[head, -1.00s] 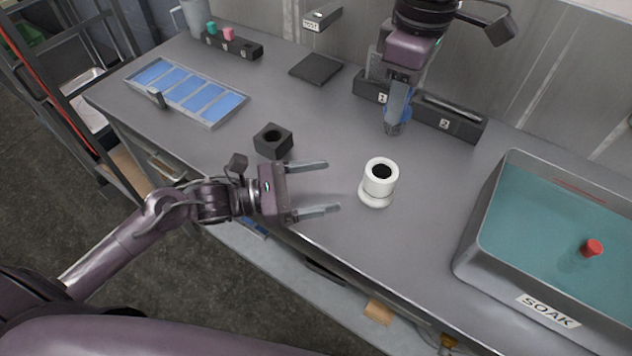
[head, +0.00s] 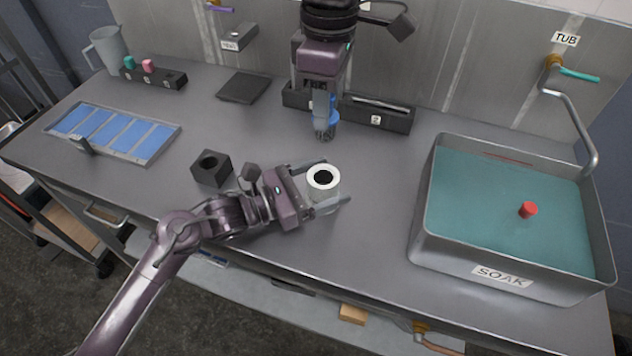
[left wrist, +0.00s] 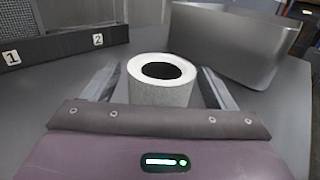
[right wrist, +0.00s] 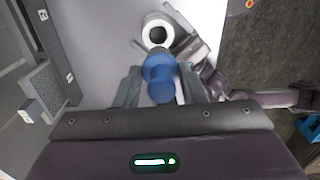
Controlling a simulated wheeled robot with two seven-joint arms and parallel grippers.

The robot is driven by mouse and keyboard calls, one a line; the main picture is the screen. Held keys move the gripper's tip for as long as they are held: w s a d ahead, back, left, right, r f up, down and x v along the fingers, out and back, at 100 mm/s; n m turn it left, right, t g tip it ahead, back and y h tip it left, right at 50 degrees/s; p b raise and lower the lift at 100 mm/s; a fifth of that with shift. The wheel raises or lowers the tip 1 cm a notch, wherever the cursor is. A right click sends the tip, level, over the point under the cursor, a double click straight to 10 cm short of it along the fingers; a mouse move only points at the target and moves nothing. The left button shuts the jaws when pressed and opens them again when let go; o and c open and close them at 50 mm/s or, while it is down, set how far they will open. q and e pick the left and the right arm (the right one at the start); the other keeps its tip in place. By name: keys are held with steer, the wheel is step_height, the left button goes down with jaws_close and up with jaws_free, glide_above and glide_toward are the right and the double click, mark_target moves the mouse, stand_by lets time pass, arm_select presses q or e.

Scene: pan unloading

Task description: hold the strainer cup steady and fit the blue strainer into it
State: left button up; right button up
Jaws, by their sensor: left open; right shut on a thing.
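The white strainer cup (head: 323,181) stands upright on the bench, its dark round opening facing up. My left gripper (head: 332,184) is open, with one finger on each side of the cup. In the left wrist view the cup (left wrist: 160,90) sits between the two fingers, with a small gap on each side. My right gripper (head: 325,134) is shut on the blue strainer (head: 333,112), above the bench and behind the cup. In the right wrist view the blue strainer (right wrist: 160,78) is between the fingers, and the cup (right wrist: 157,30) lies beyond it.
A grey SOAK tub (head: 430,215) with teal liquid and a red piece (head: 528,210) stands at right. A black block with a hole (head: 211,168) is left of my left gripper. A numbered black rack (head: 385,114) is behind my right gripper. A blue-panelled tray (head: 150,147) lies at left.

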arm_select(q)
steer(key=c, duration=1.1)
steer(key=shift+c, duration=0.2)
arm_select(e)
steer(key=n, duration=0.2)
steer(key=f+n, duration=0.1)
steer(key=n, duration=0.1)
steer(key=shift+f+n, duration=0.1)
steer(key=shift+n, duration=0.2)
steer(key=n, duration=0.2)
steer(key=f+n, duration=0.1)
steer(key=n, duration=0.1)
steer(key=shift+n, duration=0.3)
steer(key=n, duration=0.2)
steer(key=f+n, duration=0.1)
steer(key=n, duration=0.1)
steer(key=shift+a+h, duration=0.1)
steer(key=shift+h, duration=0.2)
steer(key=n, duration=0.1)
steer(key=f+n, duration=0.1)
steer(key=n, duration=0.1)
